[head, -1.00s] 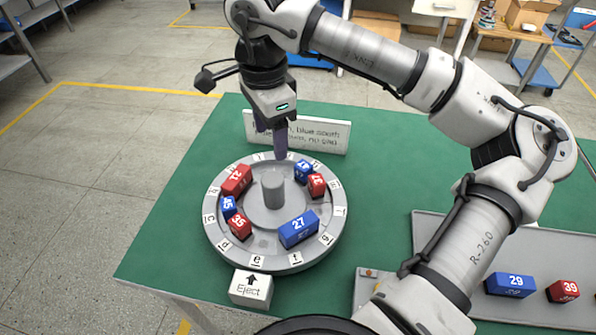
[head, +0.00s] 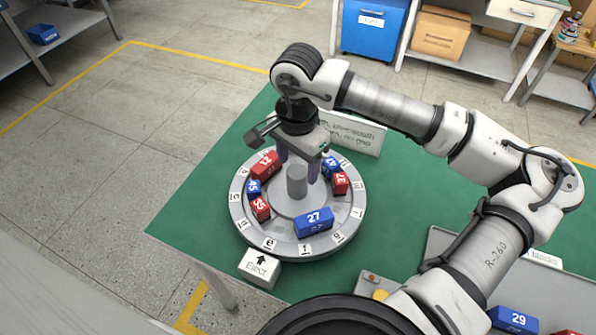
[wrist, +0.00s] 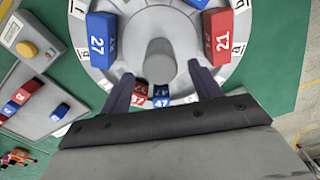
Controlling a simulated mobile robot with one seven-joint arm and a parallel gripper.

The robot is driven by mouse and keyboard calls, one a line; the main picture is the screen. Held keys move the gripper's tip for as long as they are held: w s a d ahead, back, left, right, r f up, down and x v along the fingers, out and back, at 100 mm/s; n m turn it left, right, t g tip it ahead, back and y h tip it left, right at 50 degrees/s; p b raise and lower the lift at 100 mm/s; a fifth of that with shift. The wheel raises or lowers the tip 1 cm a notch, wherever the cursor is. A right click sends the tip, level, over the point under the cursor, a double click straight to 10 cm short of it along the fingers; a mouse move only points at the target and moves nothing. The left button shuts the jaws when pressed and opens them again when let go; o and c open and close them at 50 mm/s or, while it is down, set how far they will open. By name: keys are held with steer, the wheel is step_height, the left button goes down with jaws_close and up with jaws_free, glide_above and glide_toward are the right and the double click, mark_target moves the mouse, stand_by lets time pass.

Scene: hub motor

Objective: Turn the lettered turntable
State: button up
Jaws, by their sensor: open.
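The round grey lettered turntable (head: 240,221) lies on the green table, with letter tiles around its rim and a round central post (head: 297,182). Coloured blocks sit on it, among them blue 27 (head: 314,222), red 21 (head: 265,164) and red 35 (head: 261,208). A white Eject block (head: 259,267) stands at the near rim, its arrow toward tile e (head: 268,244). My gripper (head: 298,168) points down over the turntable, fingers apart and empty. In the wrist view the post (wrist: 158,63) shows between the fingertips (wrist: 160,73); contact cannot be told.
A white sign (head: 352,133) stands behind the turntable, partly hidden by my arm. A box with a yellow button (head: 379,294) is at the near right. A grey tray (head: 440,246) beyond it holds blue block 29 (head: 513,320). The green table left of the turntable is clear.

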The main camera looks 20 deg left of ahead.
mark_target(298, 171)
steer(key=shift+f+p, duration=0.4)
steer(key=shift+f, duration=2)
jaws_close()
